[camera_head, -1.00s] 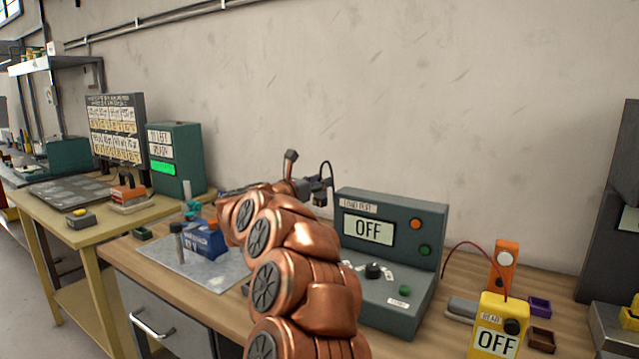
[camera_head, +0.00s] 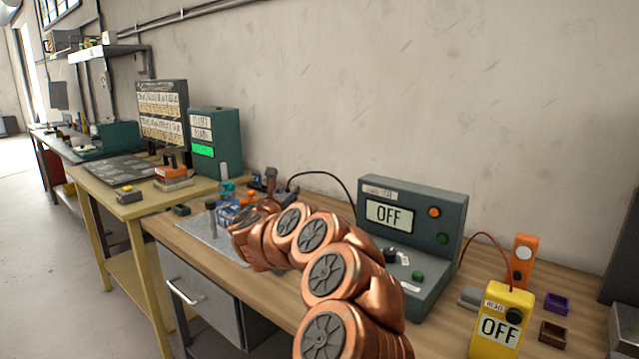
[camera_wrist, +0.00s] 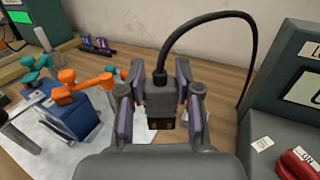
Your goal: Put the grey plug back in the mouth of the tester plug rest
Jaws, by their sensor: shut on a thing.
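My gripper (camera_wrist: 161,118) is shut on the grey plug (camera_wrist: 160,92), with a pad against each side of it. The plug is held in the air, with its dark end and small brass-coloured contacts toward the bottom of the wrist view. A black cable (camera_wrist: 205,17) rises from its back and arches over to the right. In the head view my gripper is largely hidden behind my copper arm, and the cable (camera_head: 322,174) runs to the grey-green tester (camera_head: 410,190), whose display reads OFF. I cannot make out the plug rest's mouth for certain in either view.
A blue block (camera_wrist: 72,118) with orange and teal fittings stands on a pale mat (camera_wrist: 22,152), left of my gripper. A red switch (camera_wrist: 296,164) is at the lower right. A yellow meter (camera_head: 500,322) and an orange device (camera_head: 523,262) stand right of the tester.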

